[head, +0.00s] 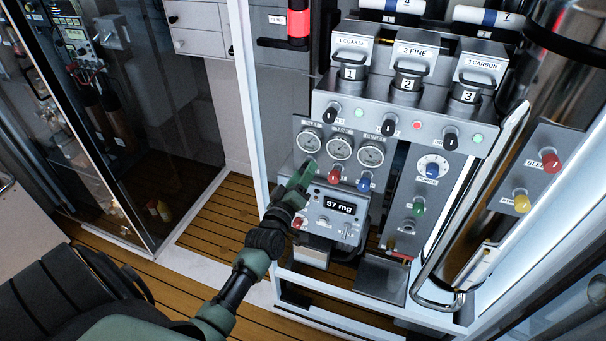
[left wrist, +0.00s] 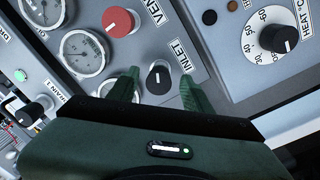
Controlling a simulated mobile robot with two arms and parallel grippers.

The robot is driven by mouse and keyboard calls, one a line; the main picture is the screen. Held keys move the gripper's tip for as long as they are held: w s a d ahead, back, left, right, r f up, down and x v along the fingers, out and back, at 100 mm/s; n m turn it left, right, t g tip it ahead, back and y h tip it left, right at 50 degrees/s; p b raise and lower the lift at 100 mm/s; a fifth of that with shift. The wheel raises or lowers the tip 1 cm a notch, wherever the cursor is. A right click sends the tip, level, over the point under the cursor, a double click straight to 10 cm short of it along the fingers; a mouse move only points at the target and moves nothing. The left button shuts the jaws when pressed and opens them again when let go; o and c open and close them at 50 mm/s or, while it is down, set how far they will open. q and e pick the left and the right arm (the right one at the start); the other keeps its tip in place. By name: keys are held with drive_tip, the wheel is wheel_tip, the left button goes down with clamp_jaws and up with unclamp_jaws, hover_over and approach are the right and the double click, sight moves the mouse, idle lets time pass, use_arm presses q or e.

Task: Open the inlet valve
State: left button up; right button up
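The inlet valve is a black knob (left wrist: 158,80) with a white pointer line, beside an INLET label (left wrist: 182,60) on the grey panel. My left gripper (left wrist: 159,75) is open, with one green finger on each side of the knob. Gaps show between knob and fingers; I cannot tell how far the tips are from the panel. In the head view my left gripper (head: 304,172) is in front of the panel below the left gauge and hides the inlet knob. My right gripper is in neither view.
A red VENT knob (left wrist: 118,21) is close by; in the head view a blue knob (head: 364,181) is further right. Gauges (head: 309,141) sit above.

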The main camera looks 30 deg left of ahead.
use_arm(q)
drive_tip(key=b+v, duration=0.1)
drive_tip(key=v, duration=0.6)
drive_tip(key=shift+s, duration=0.4)
drive_tip(key=shift+d, duration=0.1)
drive_tip(key=s+d+f+m+g+h, duration=0.1)
drive_tip(key=s+d+f+m+g, duration=0.3)
drive_tip(key=f, duration=0.8)
drive_tip(key=s+d+f+m+g+h, duration=0.1)
drive_tip(key=s+d+f+g+h, duration=0.3)
drive_tip(key=f, duration=0.7)
drive_tip(key=s+d+f+m+g+y, duration=0.1)
drive_tip(key=s+d+f+m, duration=0.15)
drive_tip(key=s+f, duration=0.65)
drive_tip(key=s+f+m+g, duration=0.3)
drive_tip(key=s+f, duration=0.6)
drive_tip(key=s, duration=0.4)
drive_tip(key=s+d+f+m+g, duration=0.1)
drive_tip(key=s+f+m+g, duration=0.3)
drive_tip(key=s+f, duration=0.6)
drive_tip(key=s+g, duration=0.1)
drive_tip(key=s, duration=0.2)
drive_tip(key=shift+s+d, duration=0.25)
drive_tip(key=shift+d, duration=0.1)
